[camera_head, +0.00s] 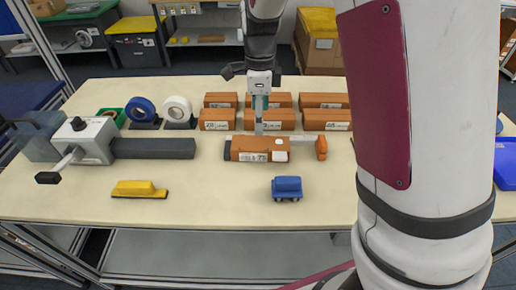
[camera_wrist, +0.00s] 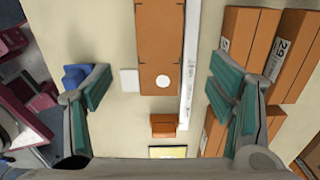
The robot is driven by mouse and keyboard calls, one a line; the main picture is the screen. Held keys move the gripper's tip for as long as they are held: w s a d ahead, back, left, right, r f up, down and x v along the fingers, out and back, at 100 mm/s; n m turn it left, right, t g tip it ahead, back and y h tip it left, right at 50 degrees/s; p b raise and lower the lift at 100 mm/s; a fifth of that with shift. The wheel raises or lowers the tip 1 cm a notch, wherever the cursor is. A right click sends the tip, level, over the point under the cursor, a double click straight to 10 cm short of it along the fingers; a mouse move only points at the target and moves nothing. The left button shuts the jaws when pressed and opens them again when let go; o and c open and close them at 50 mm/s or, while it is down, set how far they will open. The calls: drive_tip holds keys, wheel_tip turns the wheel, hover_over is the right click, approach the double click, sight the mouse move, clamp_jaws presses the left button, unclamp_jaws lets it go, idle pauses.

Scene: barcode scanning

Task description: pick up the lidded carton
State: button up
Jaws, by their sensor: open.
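The brown carton at the front (camera_head: 262,156), with a white label on its near side, lies on the table in front of the back rows; I take it as the lidded carton. In the wrist view a long brown carton (camera_wrist: 158,35) with a white round spot runs down the middle. I cannot make out a separate lid. My gripper (camera_head: 259,128) is pointed down over the front carton in the head view, and its lower end overlaps the carton's far edge. In the wrist view my gripper (camera_wrist: 160,92) is open, its teal pads wide apart on either side of the carton, nothing between them held.
Several labelled brown cartons (camera_head: 272,119) stand in two rows behind. An orange-ended item (camera_head: 320,147) lies at the carton's right. A blue block (camera_head: 287,187) and yellow block (camera_head: 138,189) sit in front. A grey device (camera_head: 86,138) and tape rolls (camera_head: 140,109) are left.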

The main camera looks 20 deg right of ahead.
sight(261, 143)
wheel_tip(261, 143, down, 10)
drive_tip(key=shift+s+d, duration=0.15)
idle(0.4)
drive_tip(key=c, duration=1.2)
